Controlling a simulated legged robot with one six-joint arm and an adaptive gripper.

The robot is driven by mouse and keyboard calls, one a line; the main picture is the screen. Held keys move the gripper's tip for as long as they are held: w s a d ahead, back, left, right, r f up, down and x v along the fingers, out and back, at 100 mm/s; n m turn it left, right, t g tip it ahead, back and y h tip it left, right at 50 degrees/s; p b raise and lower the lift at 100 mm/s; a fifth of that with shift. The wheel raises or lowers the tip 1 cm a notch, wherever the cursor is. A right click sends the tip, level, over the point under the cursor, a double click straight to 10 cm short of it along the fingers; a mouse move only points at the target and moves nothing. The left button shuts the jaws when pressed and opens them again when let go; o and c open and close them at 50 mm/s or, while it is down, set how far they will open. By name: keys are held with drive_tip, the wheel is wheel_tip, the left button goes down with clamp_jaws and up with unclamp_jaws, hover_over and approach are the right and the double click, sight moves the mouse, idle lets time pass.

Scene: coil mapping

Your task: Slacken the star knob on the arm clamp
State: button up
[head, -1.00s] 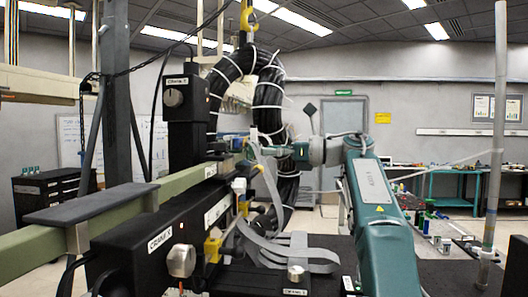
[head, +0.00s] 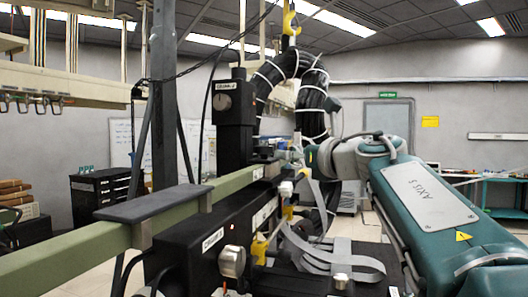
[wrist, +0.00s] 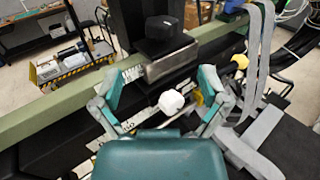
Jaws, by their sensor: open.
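A white faceted knob (wrist: 171,102), which looks like the star knob, shows in the wrist view between and below my fingertips. It also shows in the head view (head: 286,188), on the black clamp body beside the green beam. My gripper (wrist: 160,78) is open, with one teal finger on each side of the knob and nothing held. The fingers appear apart from the knob; I cannot tell the height gap. In the head view my gripper (head: 291,155) is small, above the far part of the beam. The knob's shaft is hidden.
The green beam (wrist: 40,119) runs close under the left finger. A black block (wrist: 165,27) stands ahead on the beam. A thick black cable loop (head: 313,95) hangs behind my gripper.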

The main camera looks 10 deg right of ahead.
sight(270, 151)
drive_tip(key=x, duration=1)
drive_tip(key=shift+w+a+f, duration=0.1)
drive_tip(key=shift+w+f, duration=0.05)
drive_tip(key=shift+w, duration=0.2)
drive_tip(key=c, duration=1.2)
